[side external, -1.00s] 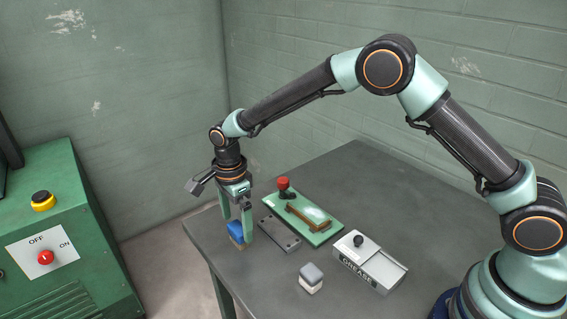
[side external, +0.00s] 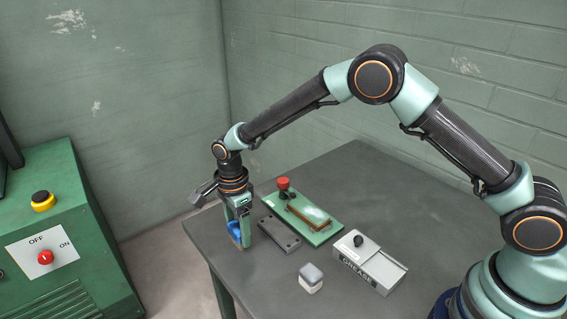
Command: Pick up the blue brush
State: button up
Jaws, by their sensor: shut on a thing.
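The blue brush (side external: 232,228) is at the table's far left edge, with a blue top and a tan lower part. My gripper (side external: 239,236) points down over it and is shut on it, one finger on each side. The fingers hide part of the brush. I cannot tell whether its underside still touches the table.
A grey-topped white block (side external: 311,278) and a grease box (side external: 367,263) stand nearer. The table's (side external: 345,175) back is clear.

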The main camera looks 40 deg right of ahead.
aim_at(238, 227)
notch_tip(238, 227, up, 20)
dwell(0.5)
